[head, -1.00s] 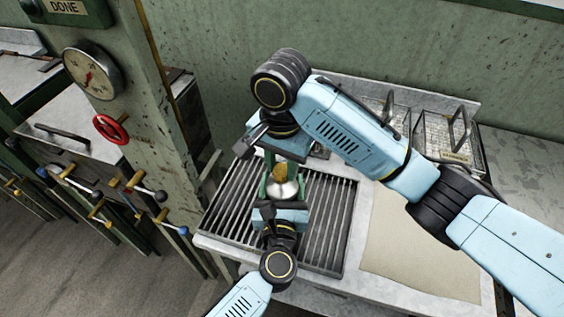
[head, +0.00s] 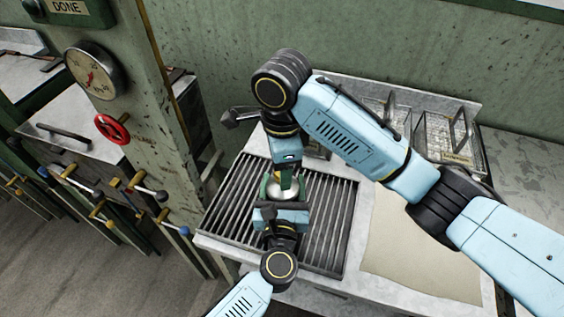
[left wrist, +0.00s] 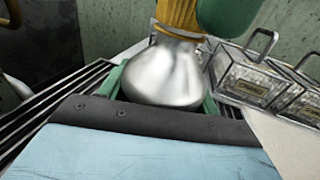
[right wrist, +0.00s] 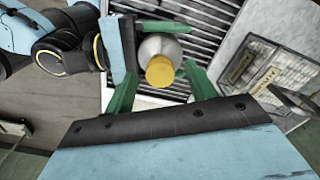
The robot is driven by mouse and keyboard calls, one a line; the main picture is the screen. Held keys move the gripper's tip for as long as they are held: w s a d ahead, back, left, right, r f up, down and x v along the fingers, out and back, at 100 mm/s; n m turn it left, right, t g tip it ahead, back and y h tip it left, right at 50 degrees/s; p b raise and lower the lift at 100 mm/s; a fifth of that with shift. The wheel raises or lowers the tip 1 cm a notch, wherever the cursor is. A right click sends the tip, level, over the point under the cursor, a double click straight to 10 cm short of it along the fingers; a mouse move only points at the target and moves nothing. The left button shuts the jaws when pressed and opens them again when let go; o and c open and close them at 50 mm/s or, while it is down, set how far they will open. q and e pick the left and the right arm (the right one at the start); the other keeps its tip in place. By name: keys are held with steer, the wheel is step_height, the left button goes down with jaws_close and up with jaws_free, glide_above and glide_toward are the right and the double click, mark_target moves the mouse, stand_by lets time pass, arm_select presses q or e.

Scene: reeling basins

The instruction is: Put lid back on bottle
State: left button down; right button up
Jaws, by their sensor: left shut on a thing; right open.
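The silver metal bottle (left wrist: 163,75) stands upright in my left gripper (head: 279,198), whose green fingers are shut around its body. The yellow ribbed lid (right wrist: 160,71) sits on top of the bottle's neck; it also shows in the left wrist view (left wrist: 177,14), where its top is cut off. My right gripper (right wrist: 162,88) is open above the bottle. Its green fingers are on either side of the lid, with a visible gap in the right wrist view. In the head view one finger partly covers the lid.
Under the bottle is a slatted metal grate (head: 325,215) on a pale counter. A beige cloth (head: 415,245) lies to its right. A gauge post (head: 150,120) and levers are at the left.

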steer(key=shift+r, duration=0.1)
step_height(320, 180, up, 12)
stand_by(0.5)
arm_select(q)
steer(key=shift+c, duration=1.3)
jaws_free()
steer(key=shift+s, duration=0.15)
steer(key=s, duration=0.4)
steer(key=s+b, duration=0.1)
steer(key=s, duration=0.8)
steer(key=shift+s+a+b, duration=0.1)
steer(key=shift+a+b, duration=0.25)
arm_select(e)
steer(key=shift+f, duration=0.95)
arm_select(q)
steer(key=shift+f, duration=0.1)
arm_select(e)
steer(key=shift+s, duration=0.1)
